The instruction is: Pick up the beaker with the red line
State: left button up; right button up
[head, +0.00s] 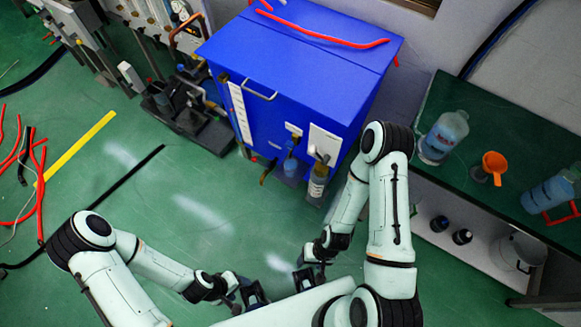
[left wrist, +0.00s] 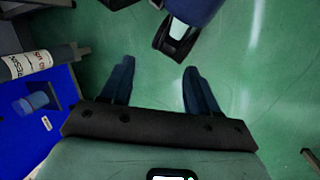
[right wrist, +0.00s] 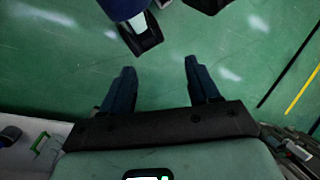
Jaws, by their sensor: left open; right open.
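I cannot make out a beaker with a red line in any view. On the green-topped bench at the right of the head view stand a clear vessel with blue liquid (head: 446,132) and a blue vessel (head: 550,196) with a red part at its base; neither shows a clear red line. My left gripper (head: 254,296) is open and empty low over the floor, as the left wrist view (left wrist: 156,72) shows. My right gripper (head: 306,278) is open and empty close beside it, also in the right wrist view (right wrist: 160,68). Both are well away from the bench.
A large blue cabinet (head: 310,75) stands ahead, with a labelled bottle (head: 318,178) at its front. An orange funnel (head: 494,164) is on the bench; a whitish pot (head: 522,250) sits on the shelf below. Red hoses (head: 40,190) and a yellow strip (head: 80,145) lie left.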

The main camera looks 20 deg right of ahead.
aim_at(289, 165)
jog(key=i+j, duration=0.2)
jog(key=i, duration=0.15)
jog(key=i+j+z, duration=0.55)
jog(key=i+j, duration=0.3)
jog(key=z, duration=1.25)
